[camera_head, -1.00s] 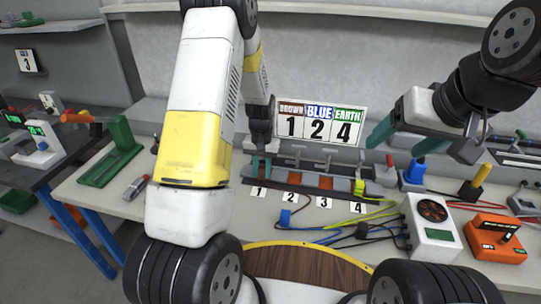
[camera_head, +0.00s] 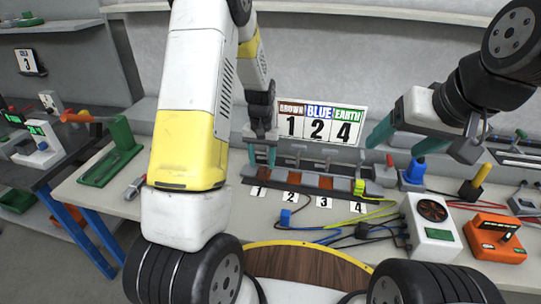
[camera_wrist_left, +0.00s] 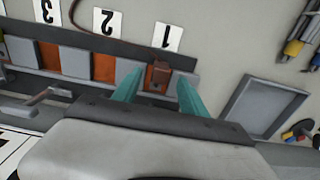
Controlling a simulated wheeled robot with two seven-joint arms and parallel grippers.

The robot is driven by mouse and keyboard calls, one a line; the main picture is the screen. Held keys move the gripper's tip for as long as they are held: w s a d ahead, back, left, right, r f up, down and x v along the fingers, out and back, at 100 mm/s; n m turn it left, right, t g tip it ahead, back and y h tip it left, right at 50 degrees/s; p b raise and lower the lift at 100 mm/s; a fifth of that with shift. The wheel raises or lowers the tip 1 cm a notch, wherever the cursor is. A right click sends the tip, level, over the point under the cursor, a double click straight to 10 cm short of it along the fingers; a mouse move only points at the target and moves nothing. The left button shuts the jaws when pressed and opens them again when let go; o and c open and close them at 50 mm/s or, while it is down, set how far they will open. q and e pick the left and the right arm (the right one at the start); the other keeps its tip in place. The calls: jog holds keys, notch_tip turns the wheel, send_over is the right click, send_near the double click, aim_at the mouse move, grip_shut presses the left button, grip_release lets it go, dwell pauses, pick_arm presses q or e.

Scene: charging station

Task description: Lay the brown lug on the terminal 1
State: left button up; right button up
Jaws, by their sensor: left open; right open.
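The brown lug (camera_wrist_left: 158,75) lies on terminal 1 of the grey terminal rail (camera_wrist_left: 75,61), beside the "1" card (camera_wrist_left: 167,38) in the left wrist view. The rail (camera_head: 325,183) also shows in the head view. My left gripper (camera_head: 262,156) is open above terminal 1. In the left wrist view its teal fingers (camera_wrist_left: 160,92) are spread on either side of the lug, apart from it. The lug's lower part is hidden.
A sign reading brown 1, blue 2, earth 4 (camera_head: 319,124) stands behind the rail. A blue lug (camera_head: 286,218) lies on the table in front. A yellow-green lead sits at terminal 4 (camera_head: 360,188). A white meter box (camera_head: 432,222) and an orange box (camera_head: 495,238) stand right.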

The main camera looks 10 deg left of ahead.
aim_at(262, 168)
pick_arm(q)
jog(key=shift+r, duration=1.5)
jog(key=shift+s+r, duration=0.1)
jog(key=shift+r, duration=0.25)
jog(key=s+d+r+t+h, duration=0.1)
jog(key=s+r+t, duration=0.1)
jog(key=s+r, duration=0.5)
jog(key=s+r+t+h, duration=0.1)
jog(key=s+r, duration=0.2)
jog(key=r, duration=0.8)
jog(key=s+d+r+t, duration=0.1)
jog(key=s+r+t, duration=0.2)
jog(key=s, duration=1.1)
notch_tip(262, 168, up, 3)
jog(key=shift+d, duration=0.1)
